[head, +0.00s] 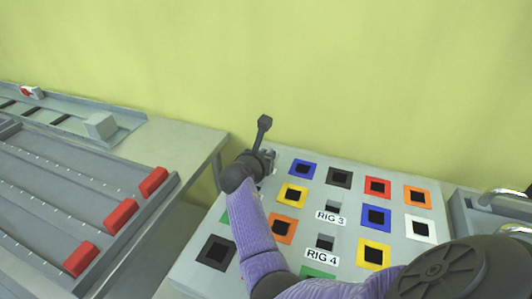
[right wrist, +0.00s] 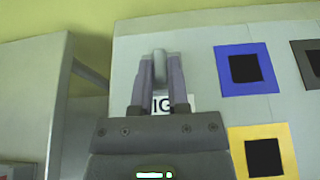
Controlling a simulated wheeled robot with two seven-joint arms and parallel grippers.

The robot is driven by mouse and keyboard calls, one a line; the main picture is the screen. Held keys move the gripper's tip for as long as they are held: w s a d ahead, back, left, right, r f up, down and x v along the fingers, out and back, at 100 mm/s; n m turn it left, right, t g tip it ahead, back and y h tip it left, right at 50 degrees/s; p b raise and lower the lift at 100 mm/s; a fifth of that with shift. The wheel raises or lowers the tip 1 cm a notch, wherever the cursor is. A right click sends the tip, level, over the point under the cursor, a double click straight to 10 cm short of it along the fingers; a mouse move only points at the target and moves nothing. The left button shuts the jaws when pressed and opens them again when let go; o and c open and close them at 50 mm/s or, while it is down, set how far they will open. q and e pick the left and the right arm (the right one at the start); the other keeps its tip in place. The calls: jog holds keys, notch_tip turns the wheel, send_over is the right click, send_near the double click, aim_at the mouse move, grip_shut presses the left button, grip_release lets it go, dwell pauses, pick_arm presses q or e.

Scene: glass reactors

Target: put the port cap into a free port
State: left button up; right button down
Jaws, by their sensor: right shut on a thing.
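My right gripper (head: 268,159) is over the back left corner of the grey port panel (head: 405,260). In the right wrist view, its two fingers (right wrist: 160,85) are shut on a small grey rounded piece, which looks like the port cap (right wrist: 160,67). The fingers partly cover a white label on the panel behind them. Dark square ports in coloured frames fill the panel, including a blue one (head: 303,170), a yellow one (head: 292,195) and a red one (head: 377,188). Whether the cap touches the panel cannot be told. My left gripper is not in view.
White labels read RIG 3 (head: 331,217) and RIG 4 (head: 321,255). A grey table (head: 185,138) at the left bears a railed rack with red blocks (head: 120,216) and a grey block (head: 100,125). A gap separates it from the panel. A yellow-green wall stands behind.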

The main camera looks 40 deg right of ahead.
jog(key=shift+f, duration=0.15)
jog(key=shift+f, duration=0.1)
dwell(0.4)
jog(key=c, duration=0.5)
grip_release()
jog(key=shift+c, duration=0.2)
